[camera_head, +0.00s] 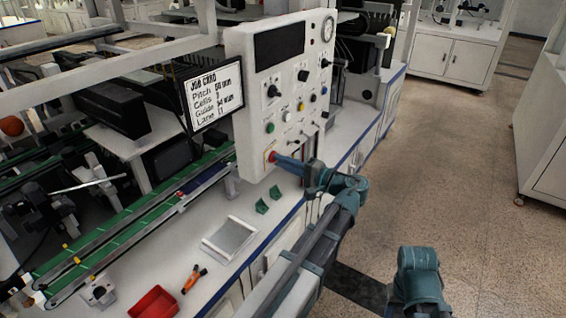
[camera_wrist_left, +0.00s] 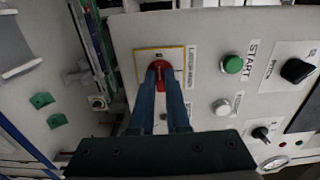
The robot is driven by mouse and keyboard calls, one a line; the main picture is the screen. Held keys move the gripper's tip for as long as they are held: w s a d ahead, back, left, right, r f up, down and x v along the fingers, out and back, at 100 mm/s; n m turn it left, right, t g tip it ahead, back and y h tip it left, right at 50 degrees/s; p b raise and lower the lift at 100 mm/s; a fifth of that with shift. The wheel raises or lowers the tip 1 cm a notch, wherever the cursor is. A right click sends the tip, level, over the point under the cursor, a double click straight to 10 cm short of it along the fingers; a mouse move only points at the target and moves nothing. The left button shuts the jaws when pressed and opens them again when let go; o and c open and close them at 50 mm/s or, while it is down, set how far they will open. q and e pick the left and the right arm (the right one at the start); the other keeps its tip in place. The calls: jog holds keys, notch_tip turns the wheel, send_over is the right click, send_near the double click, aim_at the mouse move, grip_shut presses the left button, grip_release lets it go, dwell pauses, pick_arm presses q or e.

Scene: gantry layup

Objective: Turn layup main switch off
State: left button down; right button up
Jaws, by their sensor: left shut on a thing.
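The main switch is a red rotary knob (camera_head: 271,156) on a yellow-edged plate, low on the white control panel (camera_head: 245,90). In the left wrist view the red knob (camera_wrist_left: 156,70) shows at the fingertips, with the yellow-edged plate (camera_wrist_left: 178,54) behind it and a printed label beside it. My left gripper (camera_head: 275,158) reaches the panel from the right, its two blue fingers (camera_wrist_left: 161,78) closed on the knob. The fingers hide part of the knob, so I cannot tell which position it points to. My right gripper is not in view.
A green START button (camera_wrist_left: 232,64), a white button (camera_wrist_left: 221,106) and black knobs sit close to the switch. A job card screen (camera_head: 213,92) stands left of the panel. On the bench lie green brackets (camera_head: 262,206), a metal plate (camera_head: 230,240) and a red tray (camera_head: 154,303).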

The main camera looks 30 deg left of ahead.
pick_arm(q)
jog(key=c, duration=0.9)
grip_release()
jog(key=s+d, duration=0.1)
jog(key=d, duration=1.3)
jog(key=shift+s+a, duration=0.1)
jog(key=s+f+g+h, duration=0.1)
jog(key=s+f+h, duration=0.4)
jog(key=f, duration=0.5)
jog(key=s+f+h, duration=0.3)
jog(key=f+h, duration=0.5)
jog(key=f, duration=0.2)
jog(key=s+d+r+m+h+p, duration=0.1)
jog(key=s+d+h+p, duration=0.1)
jog(key=d, duration=0.6)
jog(key=s+d+r+m+h+p, duration=0.1)
jog(key=s+d+r+m+p, duration=0.1)
jog(key=s+d, duration=0.3)
jog(key=d+p, duration=0.1)
jog(key=d, duration=0.2)
jog(key=shift+s+r+g+h, duration=0.15)
jog(key=shift+r+g+h, duration=0.15)
jog(key=shift+g+h, duration=0.1)
